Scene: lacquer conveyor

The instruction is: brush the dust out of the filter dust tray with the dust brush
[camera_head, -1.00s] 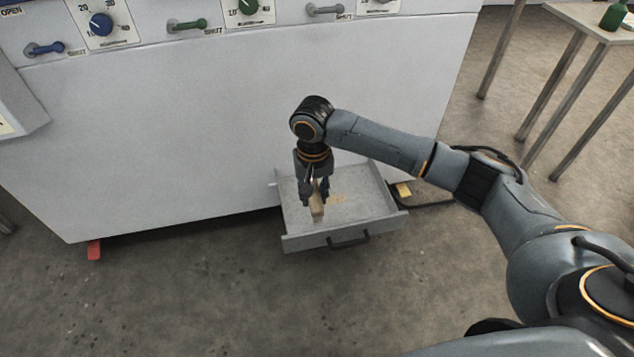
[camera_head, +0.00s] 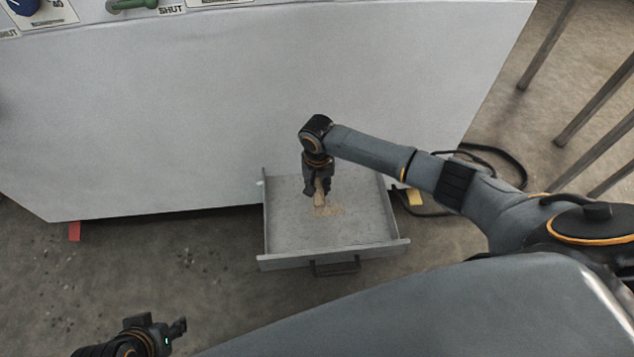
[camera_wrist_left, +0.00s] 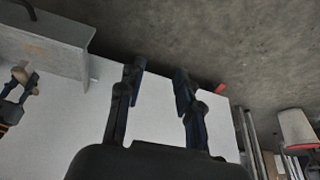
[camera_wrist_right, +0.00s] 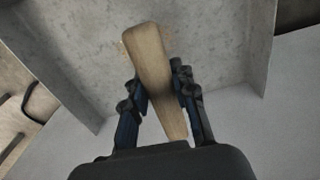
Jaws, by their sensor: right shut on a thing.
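The filter dust tray (camera_head: 285,237) is a grey drawer pulled out at the foot of the white machine. A patch of tan dust (camera_head: 331,210) lies on its floor near the middle. My right gripper (camera_head: 318,190) is inside the tray area, shut on the dust brush (camera_head: 320,200), whose wooden part points down beside the dust. In the right wrist view the brush (camera_wrist_right: 157,75) sits between the fingers; its bristles are not visible. My left gripper (camera_head: 180,328) is at the lower left, away from the tray; its fingers stand apart and empty in the left wrist view (camera_wrist_left: 158,85).
The white machine front (camera_head: 200,110) rises behind the tray, with a green lever (camera_head: 130,5) above. A red foot (camera_head: 74,231) is at its lower left. A yellow block (camera_head: 414,197) and black cable (camera_head: 500,160) lie right of the tray. Floor in front is open.

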